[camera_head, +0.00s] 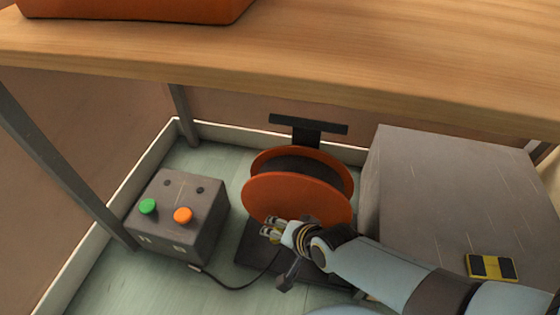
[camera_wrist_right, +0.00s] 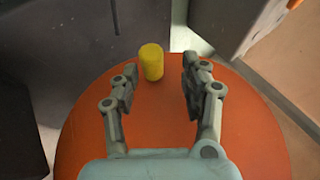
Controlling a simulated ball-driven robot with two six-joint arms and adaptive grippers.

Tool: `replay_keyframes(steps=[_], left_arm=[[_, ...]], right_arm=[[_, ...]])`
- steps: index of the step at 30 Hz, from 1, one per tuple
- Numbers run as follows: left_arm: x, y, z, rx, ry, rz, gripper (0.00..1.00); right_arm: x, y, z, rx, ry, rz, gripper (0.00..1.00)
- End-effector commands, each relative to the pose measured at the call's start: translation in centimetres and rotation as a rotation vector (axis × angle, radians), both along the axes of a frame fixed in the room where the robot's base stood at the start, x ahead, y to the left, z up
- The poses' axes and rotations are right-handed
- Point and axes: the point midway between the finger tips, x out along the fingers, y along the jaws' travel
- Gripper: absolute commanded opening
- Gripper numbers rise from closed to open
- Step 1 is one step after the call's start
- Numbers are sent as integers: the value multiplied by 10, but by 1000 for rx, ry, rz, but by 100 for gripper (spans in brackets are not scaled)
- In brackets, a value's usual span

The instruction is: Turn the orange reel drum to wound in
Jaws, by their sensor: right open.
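The orange reel drum (camera_head: 294,194) stands on a dark base (camera_head: 254,240) on the floor under the wooden table, with dark cable wound between its two flanges. In the right wrist view its orange flange (camera_wrist_right: 85,140) fills the lower middle. A yellow knob (camera_wrist_right: 151,62) sticks up near the flange's far edge. My right gripper (camera_head: 268,231) is at the lower front of the drum. In the right wrist view its two fingers (camera_wrist_right: 157,83) are apart, with the yellow knob just beyond and between the tips, nothing held. My left gripper is not in view.
A grey control box (camera_head: 182,235) with a green button (camera_head: 148,206) and an orange button (camera_head: 183,215) stands left of the reel, with a cable on the floor. A large grey cabinet (camera_head: 450,190) is close on the right, with a yellow-black object (camera_head: 491,267). The wooden tabletop (camera_head: 330,55) overhangs.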

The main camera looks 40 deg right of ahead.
Motion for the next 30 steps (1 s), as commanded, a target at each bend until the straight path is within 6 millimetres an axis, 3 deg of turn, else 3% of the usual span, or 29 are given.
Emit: replay_keyframes(steps=[9, 13, 25, 30], left_arm=[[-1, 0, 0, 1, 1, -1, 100], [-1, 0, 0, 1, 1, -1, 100], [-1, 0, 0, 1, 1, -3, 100], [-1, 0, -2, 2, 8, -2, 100]], right_arm=[[0, 0, 58, -1, -2, -2, 46], [0, 0, 75, -1, -1, -1, 46], [0, 0, 85, -1, 0, -1, 46], [0, 0, 84, 16, 5, -20, 24]])
